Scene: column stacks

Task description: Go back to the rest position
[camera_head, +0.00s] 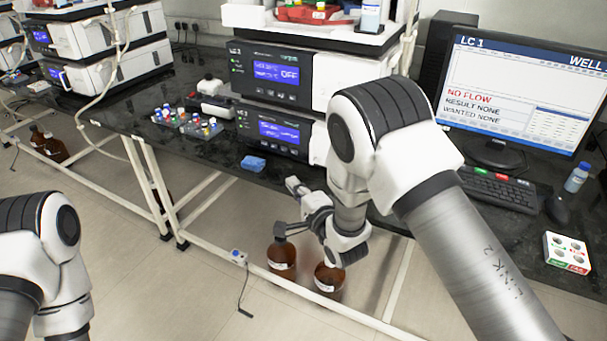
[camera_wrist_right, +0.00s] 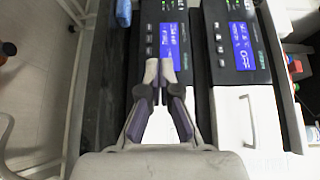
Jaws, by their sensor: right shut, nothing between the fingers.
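My right gripper (camera_head: 293,186) hangs in front of the bench edge, below the LC instrument stack, and its fingers are closed and empty. In the right wrist view its fingertips (camera_wrist_right: 159,72) are close together with nothing between them, in front of the instrument panels. My right arm crosses the head view from the lower right and hides part of the stack and bench. Part of my left arm shows at the lower left; its gripper is out of view.
The LC 1 stack (camera_head: 275,76) stands on the dark bench, with a blue sponge (camera_head: 253,163) and a vial rack (camera_head: 188,123) nearby. Brown bottles (camera_head: 282,257) stand below by the bench frame. A monitor (camera_head: 522,90), keyboard (camera_head: 499,190) and small white box (camera_head: 567,252) are at right.

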